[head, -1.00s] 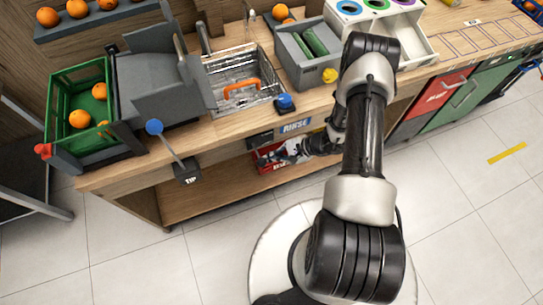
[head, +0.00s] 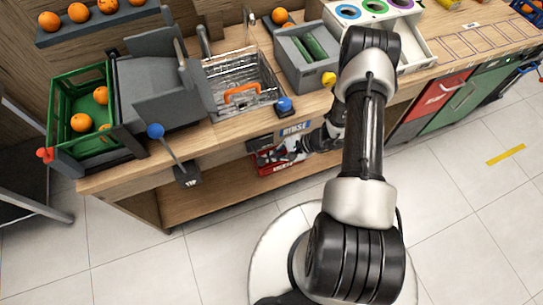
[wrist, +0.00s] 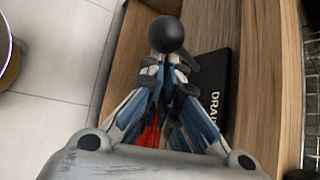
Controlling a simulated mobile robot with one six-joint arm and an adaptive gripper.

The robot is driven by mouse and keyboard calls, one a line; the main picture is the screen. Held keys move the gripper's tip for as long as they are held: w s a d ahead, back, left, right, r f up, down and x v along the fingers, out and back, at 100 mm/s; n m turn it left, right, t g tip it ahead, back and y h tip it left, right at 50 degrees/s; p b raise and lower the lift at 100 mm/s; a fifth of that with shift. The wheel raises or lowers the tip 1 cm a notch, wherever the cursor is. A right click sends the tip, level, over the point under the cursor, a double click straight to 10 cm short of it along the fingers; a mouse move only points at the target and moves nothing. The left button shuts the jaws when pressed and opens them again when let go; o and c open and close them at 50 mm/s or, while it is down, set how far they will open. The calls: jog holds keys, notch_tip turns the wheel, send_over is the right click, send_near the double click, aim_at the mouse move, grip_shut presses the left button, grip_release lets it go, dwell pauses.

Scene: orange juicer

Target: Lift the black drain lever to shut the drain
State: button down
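The black drain lever shows in the wrist view as a round black knob (wrist: 169,34) at the tips of my fingers. Its stem is mostly hidden by the fingers. A black plate (wrist: 212,85) with partly covered white lettering "DRAI" lies just right of it on the wood. My gripper (wrist: 168,72) has its fingertips drawn close together right below the knob. I cannot tell whether they press on the stem. In the head view my gripper (head: 290,151) is low at the counter front, partly hidden by my arm.
In the head view, the sink (head: 237,78) holds an orange handle (head: 241,91). A blue knob (head: 284,103) stands at the counter edge, and the blue-knobbed tip lever (head: 155,130) juts out at left. A red item (head: 265,160) sits by my gripper. The lower shelf (head: 215,198) is clear at left.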

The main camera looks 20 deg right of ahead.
jog(key=shift+a, duration=0.15)
notch_tip(320, 180, down, 4)
jog(key=w+d+r+b, duration=0.1)
jog(key=d+b, duration=0.1)
jog(key=b, duration=0.2)
jog(key=p+v, duration=0.2)
jog(key=v, duration=0.8)
jog(key=shift+w, duration=0.35)
jog(key=shift+d, duration=0.1)
